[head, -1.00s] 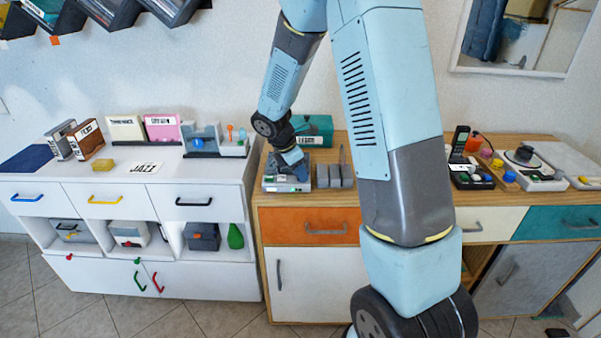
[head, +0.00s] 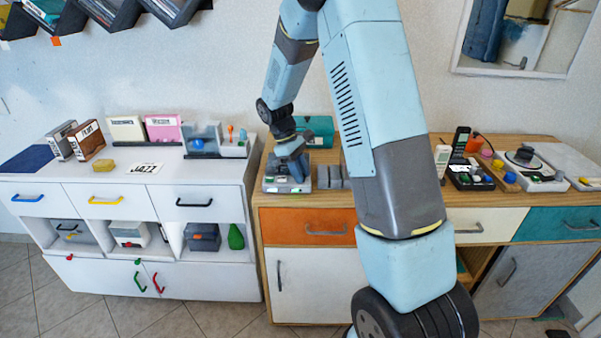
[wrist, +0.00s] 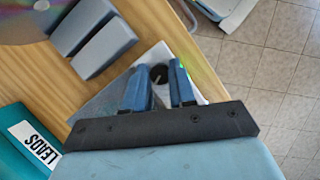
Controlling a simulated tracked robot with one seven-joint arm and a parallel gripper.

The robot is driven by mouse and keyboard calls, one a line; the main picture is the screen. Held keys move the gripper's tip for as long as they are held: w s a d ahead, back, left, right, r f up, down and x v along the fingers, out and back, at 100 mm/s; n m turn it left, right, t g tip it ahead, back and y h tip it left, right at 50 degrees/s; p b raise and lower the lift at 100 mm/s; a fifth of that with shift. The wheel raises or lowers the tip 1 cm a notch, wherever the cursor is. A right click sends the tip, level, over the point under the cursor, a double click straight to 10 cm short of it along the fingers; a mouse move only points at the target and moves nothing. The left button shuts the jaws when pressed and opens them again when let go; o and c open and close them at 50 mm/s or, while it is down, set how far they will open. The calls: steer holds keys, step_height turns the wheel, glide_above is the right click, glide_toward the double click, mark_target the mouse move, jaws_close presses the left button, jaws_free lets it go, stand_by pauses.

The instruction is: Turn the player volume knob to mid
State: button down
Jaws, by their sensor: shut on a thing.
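The player (head: 287,187) is a small grey-white box at the left end of the wooden cabinet top. It also shows in the wrist view (wrist: 108,98), partly hidden by my gripper. Its volume knob (wrist: 158,73) is round and black with a pale pointer mark, and lies between my blue fingertips. My gripper (wrist: 159,78) is shut on the knob from above, and in the head view my gripper (head: 293,168) covers the knob. The pointer's exact setting is too small to tell.
Grey blocks (wrist: 104,47) stand beside the player. A teal box labelled LEADS (wrist: 30,143) is close to my wrist. A shiny disc (wrist: 30,18) shows at the wrist view's corner. The white cabinet (head: 100,196) stands left, past a gap.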

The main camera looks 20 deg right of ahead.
steer(key=shift+w+m+g+y, duration=0.15)
steer(key=shift+m+y, duration=0.25)
steer(key=shift+m, duration=0.75)
steer(key=shift+s+m+g+y, duration=0.15)
steer(key=shift+m+y, duration=0.25)
steer(key=shift+m, duration=0.75)
steer(key=shift+w, duration=0.1)
steer(key=c, duration=1.2)
jaws_free()
steer(key=shift+d, duration=0.1)
steer(key=v, duration=1.3)
steer(key=shift+w+r, duration=0.25)
steer(key=shift+w, duration=0.05)
